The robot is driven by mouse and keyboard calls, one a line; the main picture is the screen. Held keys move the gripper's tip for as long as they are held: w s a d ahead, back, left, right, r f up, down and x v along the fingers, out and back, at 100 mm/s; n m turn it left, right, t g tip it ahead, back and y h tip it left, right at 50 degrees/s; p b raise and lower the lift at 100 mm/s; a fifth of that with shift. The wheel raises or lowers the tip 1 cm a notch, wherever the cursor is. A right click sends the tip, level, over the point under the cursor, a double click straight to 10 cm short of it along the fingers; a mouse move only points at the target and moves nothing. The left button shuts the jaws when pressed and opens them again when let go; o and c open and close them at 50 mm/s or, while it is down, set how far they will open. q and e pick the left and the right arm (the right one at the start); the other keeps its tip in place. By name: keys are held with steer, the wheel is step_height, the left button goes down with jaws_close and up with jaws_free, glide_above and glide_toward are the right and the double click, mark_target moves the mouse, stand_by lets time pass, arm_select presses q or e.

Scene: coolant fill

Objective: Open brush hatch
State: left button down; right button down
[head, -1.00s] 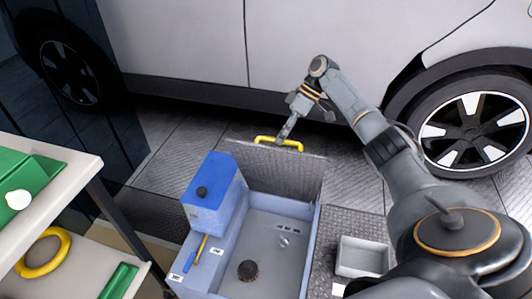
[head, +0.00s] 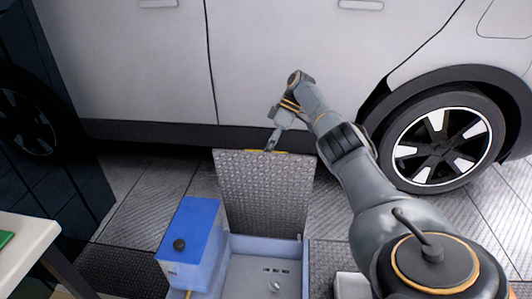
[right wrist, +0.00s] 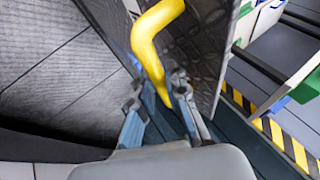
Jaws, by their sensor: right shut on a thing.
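The brush hatch (head: 262,195) is a grey tread-plate panel standing raised at the far edge of the blue-grey bin (head: 262,258). Its yellow handle (head: 252,151) is at the top edge. In the right wrist view the handle (right wrist: 150,35) is a thick curved bar beside the textured panel (right wrist: 200,40). My right gripper (head: 270,149) is at the handle. The right wrist view shows its fingers (right wrist: 161,86) on either side of the bar, shut on it. My left gripper is not in view.
A blue box (head: 192,230) with a dark knob stands left of the hatch. A white car (head: 290,60) with a dark sill is close behind the hatch and my right arm. A white table (head: 28,240) is at the left. Patterned floor lies between them.

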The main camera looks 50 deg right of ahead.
steer(key=shift+s+f, duration=0.2)
steer(key=shift+f, duration=0.3)
steer(key=c, duration=1.7)
jaws_free()
steer(key=o, duration=0.3)
steer(key=shift+w+d+f, duration=0.15)
steer(key=shift+f, duration=0.05)
steer(key=shift+o, duration=0.3)
steer(key=shift+w+d, duration=0.1)
steer(key=shift+d, duration=0.05)
steer(key=shift+r, duration=5.15)
